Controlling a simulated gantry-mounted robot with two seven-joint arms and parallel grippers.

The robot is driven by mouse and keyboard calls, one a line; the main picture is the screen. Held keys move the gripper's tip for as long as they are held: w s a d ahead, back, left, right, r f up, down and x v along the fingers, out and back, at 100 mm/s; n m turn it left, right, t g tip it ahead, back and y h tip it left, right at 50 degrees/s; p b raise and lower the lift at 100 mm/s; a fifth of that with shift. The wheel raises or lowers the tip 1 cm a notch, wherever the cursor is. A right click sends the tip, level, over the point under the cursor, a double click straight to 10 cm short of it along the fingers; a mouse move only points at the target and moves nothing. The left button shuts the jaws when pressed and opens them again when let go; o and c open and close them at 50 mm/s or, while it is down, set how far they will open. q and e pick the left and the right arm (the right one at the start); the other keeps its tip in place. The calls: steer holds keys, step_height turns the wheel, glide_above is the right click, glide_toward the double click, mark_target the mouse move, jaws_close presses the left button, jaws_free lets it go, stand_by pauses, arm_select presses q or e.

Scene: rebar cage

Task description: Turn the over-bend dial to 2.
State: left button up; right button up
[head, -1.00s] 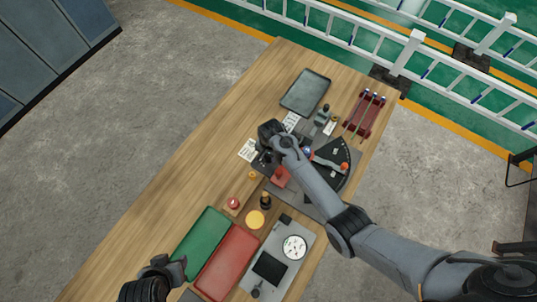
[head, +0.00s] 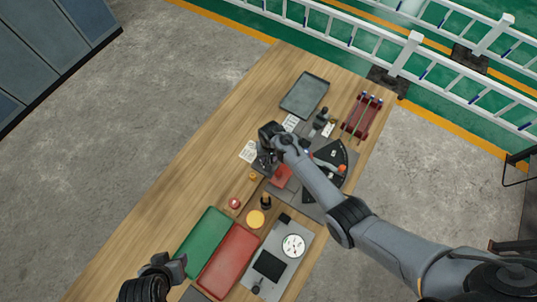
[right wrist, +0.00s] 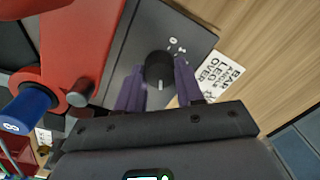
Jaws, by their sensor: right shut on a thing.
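The over-bend dial (right wrist: 158,68) is a round black knob on a dark grey plate in the right wrist view. White marks sit just beyond it, among them a 0; the others are too small to read surely. A short white pointer line shows on the knob's near side, toward my gripper. My right gripper (right wrist: 158,92) has its two purple fingers on either side of the knob, shut on it. In the head view my right gripper (head: 266,158) hides the dial. My left gripper (head: 178,267) is beside the green tray; its jaw opening is unclear.
A red block (right wrist: 78,40) and a blue roller (right wrist: 27,107) stand left of the dial. A printed card (right wrist: 213,75) lies on the wood to its right. The green tray (head: 205,232) and red tray (head: 229,262) lie nearer me. The table's left side is clear.

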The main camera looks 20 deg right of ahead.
steer(key=n+p, duration=0.1)
steer(key=n, duration=0.3)
steer(key=shift+r+n, duration=0.1)
steer(key=shift+n, duration=0.2)
steer(key=n, duration=0.4)
steer(key=shift+n+p, duration=0.3)
steer(key=shift+p, duration=0.05)
steer(key=n, duration=0.4)
steer(key=shift+n+g, duration=0.3)
steer(key=shift+n+b, duration=0.5)
steer(key=shift+n, duration=1.7)
steer(key=o, duration=1)
steer(key=shift+a, duration=0.1)
steer(key=shift+o, duration=0.2)
